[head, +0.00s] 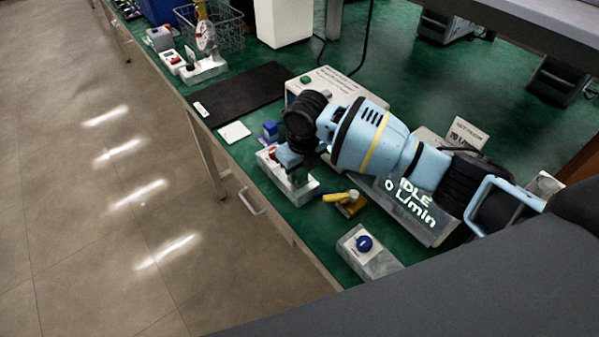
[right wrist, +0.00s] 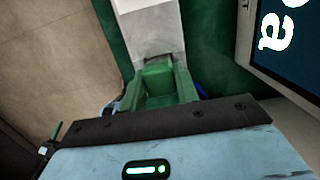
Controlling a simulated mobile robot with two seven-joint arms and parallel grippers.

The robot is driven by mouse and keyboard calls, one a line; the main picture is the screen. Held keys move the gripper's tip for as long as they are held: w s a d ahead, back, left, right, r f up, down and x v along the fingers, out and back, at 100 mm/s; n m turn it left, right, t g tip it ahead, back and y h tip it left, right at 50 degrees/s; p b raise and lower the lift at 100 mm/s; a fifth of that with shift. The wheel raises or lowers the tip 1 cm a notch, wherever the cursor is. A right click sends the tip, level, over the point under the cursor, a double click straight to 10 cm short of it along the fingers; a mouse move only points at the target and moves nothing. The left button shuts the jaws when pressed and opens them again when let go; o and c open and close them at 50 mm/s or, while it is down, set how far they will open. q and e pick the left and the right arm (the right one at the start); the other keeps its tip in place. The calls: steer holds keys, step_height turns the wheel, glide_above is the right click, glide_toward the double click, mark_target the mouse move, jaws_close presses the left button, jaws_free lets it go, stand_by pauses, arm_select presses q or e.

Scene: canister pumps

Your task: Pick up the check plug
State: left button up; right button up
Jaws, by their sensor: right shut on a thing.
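My right gripper (head: 296,178) reaches down over a small white holder block (head: 301,195) near the front edge of the green bench. It is shut on a small green block (right wrist: 158,82), which I take to be the check plug; in the head view the jaws mostly hide it. In the right wrist view the green piece sits between the jaws, up against the end of the pale holder block (right wrist: 150,30). I cannot tell whether it is still seated in the holder. My left gripper is not in view.
A yellow-handled tool (head: 341,197) lies just right of the holder. A white block with a blue knob (head: 364,243) stands nearer. A display reading "IDLE 0 L/min" (head: 412,205) is beneath my arm. A small blue item (head: 270,129), white card (head: 233,131) and black mat (head: 240,96) lie farther back.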

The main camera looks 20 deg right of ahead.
step_height(320, 180, up, 4)
steer(key=shift+w+f+p, duration=0.1)
steer(key=shift+f+p, duration=0.15)
steer(key=shift+p, duration=0.3)
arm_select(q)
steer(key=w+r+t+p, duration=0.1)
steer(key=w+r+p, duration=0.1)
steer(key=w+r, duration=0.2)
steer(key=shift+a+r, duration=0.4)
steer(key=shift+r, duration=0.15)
arm_select(e)
steer(key=s+a, duration=0.8)
steer(key=a, duration=0.5)
steer(key=shift+s+a+r, duration=0.3)
steer(key=shift+r, duration=0.05)
